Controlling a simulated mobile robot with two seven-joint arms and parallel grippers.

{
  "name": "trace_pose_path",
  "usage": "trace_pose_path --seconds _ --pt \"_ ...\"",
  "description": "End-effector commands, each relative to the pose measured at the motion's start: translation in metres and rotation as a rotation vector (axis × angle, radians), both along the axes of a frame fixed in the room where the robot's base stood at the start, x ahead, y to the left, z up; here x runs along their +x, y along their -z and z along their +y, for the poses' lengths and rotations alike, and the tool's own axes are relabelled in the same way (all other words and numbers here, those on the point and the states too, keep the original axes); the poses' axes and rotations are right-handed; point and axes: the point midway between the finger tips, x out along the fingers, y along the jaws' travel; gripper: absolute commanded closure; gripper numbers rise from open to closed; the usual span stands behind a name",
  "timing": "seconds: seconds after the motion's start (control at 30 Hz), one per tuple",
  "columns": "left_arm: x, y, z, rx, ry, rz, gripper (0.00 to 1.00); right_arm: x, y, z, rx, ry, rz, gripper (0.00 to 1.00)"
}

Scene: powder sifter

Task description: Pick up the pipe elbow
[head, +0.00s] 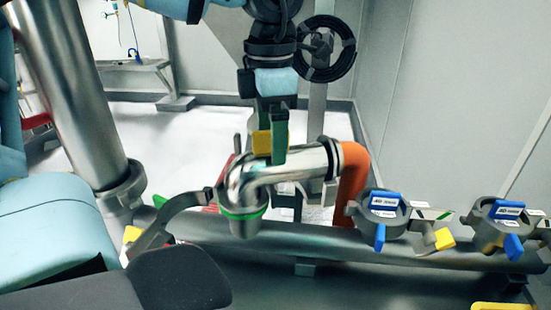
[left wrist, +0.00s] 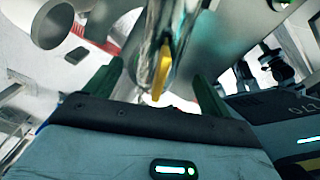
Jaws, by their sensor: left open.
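The pipe elbow (head: 262,182) is a shiny metal bend in the middle of the head view. Its lower mouth has a green ring, and its right end meets an orange pipe piece. My left gripper (head: 278,158) comes down from above, with a green finger seen in front of the elbow's upper side. In the left wrist view, the left gripper's green fingers (left wrist: 158,88) stand apart on either side of the shiny metal, with a yellow handle (left wrist: 162,72) between them. Contact with the elbow cannot be told. My right gripper is not in view.
An open grey clamp (head: 172,212) lies beside the elbow's lower left. A thick metal column (head: 75,95) stands at left. Two round clamped ports with blue handles (head: 385,200) (head: 507,208) are at right, along a horizontal metal pipe (head: 325,240).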

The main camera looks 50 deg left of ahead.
Motion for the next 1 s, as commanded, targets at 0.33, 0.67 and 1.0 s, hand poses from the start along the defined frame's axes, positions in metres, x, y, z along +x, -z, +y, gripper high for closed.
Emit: trace_pose_path --seconds 0.33,0.67,1.0 --pt "0.006 0.04 -0.003 0.001 0.001 0.003 0.17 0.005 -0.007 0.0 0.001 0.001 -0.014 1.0" --pt "0.006 0.052 -0.003 0.001 0.0 0.0 0.17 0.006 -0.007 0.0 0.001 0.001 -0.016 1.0" --pt "0.006 0.051 -0.003 0.001 0.001 0.0 0.55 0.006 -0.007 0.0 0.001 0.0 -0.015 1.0"
